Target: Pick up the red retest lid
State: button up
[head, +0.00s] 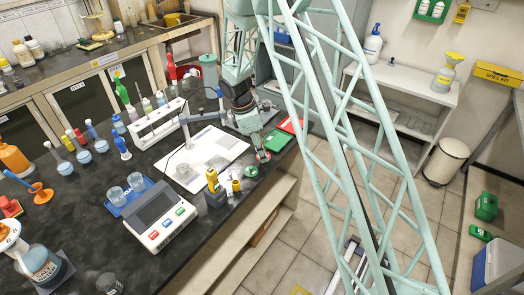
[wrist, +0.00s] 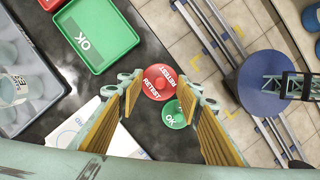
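The red lid (wrist: 157,93) marked RETEST lies flat near the bench's edge. It also shows in the head view (head: 263,157), partly covered by my gripper. A green lid (wrist: 174,116) marked OK lies right beside it and shows in the head view (head: 251,172). My gripper (wrist: 160,82) is open and empty, pointing down. In the wrist view its fingertips stand on either side of the red lid, with a gap on each side. I cannot tell its exact height above the lid.
A green tray (wrist: 110,62) marked OK and a red tray (head: 290,127) lie close by. A white plate (head: 225,147), a yellow-capped bottle (head: 236,186) and a digital meter (head: 160,214) stand on the dark bench. Beyond the bench's edge is the tiled floor.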

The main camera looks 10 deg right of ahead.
jog(key=s+a+r+b, duration=0.1)
jog(key=s+a, duration=0.2)
jog(key=s, duration=1)
jog(key=shift+s+r, duration=0.15)
jog(key=shift+s, duration=0.25)
jog(key=shift+w+d, duration=0.1)
jog(key=w+d+m+g+y+b, duration=0.3)
jog(key=w+m+b, duration=0.3)
jog(key=m, duration=1.1)
jog(key=shift+w+d+r+b, duration=0.15)
jog(key=shift+d+r+b, duration=0.2)
jog(key=shift+b, duration=0.15)
jog(key=shift+w, duration=0.15)
